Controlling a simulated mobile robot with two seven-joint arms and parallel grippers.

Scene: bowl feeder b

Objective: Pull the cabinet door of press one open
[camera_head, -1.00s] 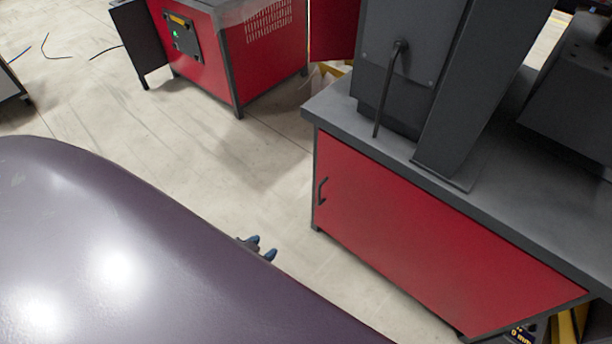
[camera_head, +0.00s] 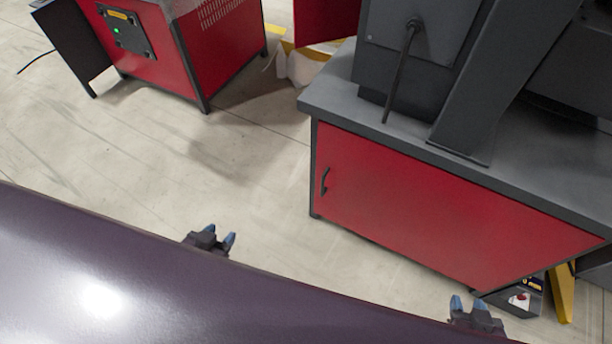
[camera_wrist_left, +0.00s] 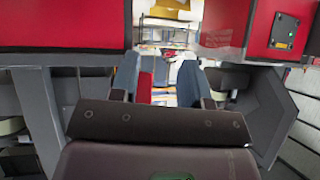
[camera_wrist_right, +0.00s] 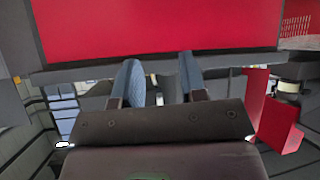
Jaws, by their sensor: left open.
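The red cabinet door (camera_head: 430,205) fills the front of the grey-topped press at the right of the head view and looks closed. Its dark handle (camera_head: 325,181) is near the door's left edge. My left gripper (camera_head: 225,238) is open and empty over the floor, left of and nearer than the handle, apart from it. My right gripper (camera_head: 468,302) is in front of the door's lower right part, its blue fingers apart and nothing between them. A red panel (camera_wrist_right: 155,28) lies ahead of the fingers in the right wrist view.
Another red cabinet (camera_head: 160,50) with a dark open panel (camera_head: 70,40) stands at the upper left. A grey box with a red button (camera_head: 518,300) and a yellow post (camera_head: 562,293) are at the lower right. The floor (camera_head: 200,180) between the cabinets is clear.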

